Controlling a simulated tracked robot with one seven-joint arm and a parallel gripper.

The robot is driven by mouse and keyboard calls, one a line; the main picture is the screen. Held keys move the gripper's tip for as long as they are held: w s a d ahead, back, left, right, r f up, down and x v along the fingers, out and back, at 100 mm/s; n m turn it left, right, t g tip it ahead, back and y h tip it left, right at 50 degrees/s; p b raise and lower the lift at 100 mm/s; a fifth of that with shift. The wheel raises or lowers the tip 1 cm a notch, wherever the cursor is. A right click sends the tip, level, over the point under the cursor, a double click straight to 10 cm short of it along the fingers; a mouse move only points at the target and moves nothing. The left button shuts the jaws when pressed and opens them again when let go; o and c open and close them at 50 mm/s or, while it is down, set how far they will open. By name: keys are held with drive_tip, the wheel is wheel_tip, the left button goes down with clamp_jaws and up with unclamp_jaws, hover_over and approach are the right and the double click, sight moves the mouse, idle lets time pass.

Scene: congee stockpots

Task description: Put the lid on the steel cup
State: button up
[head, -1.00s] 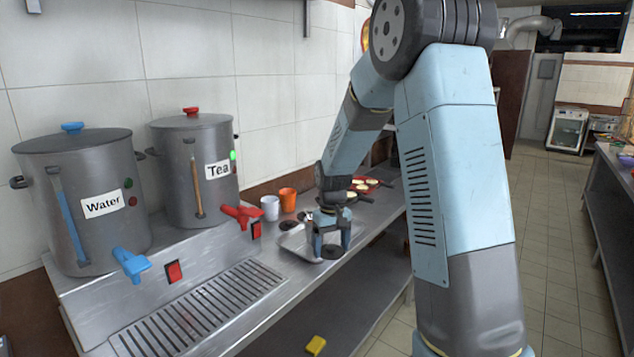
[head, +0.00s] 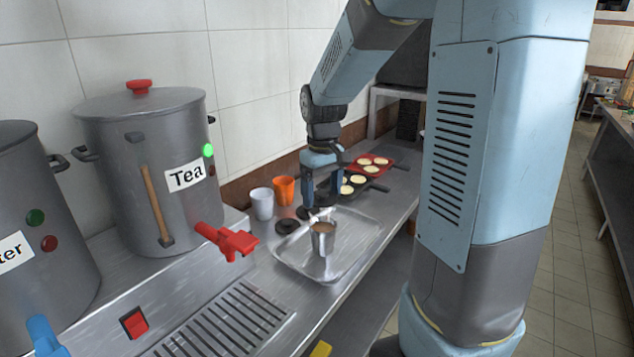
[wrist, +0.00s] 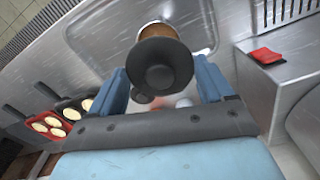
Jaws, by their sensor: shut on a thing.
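The steel cup (head: 322,240) stands upright in a shallow metal tray (head: 361,256), with brown liquid inside. My gripper (head: 322,204) is above the cup and slightly to its far side in the head view. In the wrist view, a round black lid (wrist: 158,77) with a raised knob sits between the two blue fingers of my gripper (wrist: 160,72). My gripper is shut on this lid. The lid overlaps part of the cup (wrist: 157,28) in that view, and the cup's open mouth still shows beyond it. The exact height gap between lid and cup is unclear.
A white cup (head: 262,204) and an orange cup (head: 284,190) stand left of my gripper. Dark discs (head: 287,226) lie near the tray. The tea urn (head: 150,170) with its red tap (head: 228,240) stands left. Pans with pale rounds (head: 372,166) lie behind.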

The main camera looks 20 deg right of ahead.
drive_tip(key=shift+w+d+f, duration=0.1)
drive_tip(key=shift+d+f, duration=0.1)
drive_tip(key=shift+f, duration=2.9)
drive_tip(key=shift+f, duration=0.15)
idle(0.3)
drive_tip(key=o, duration=0.9)
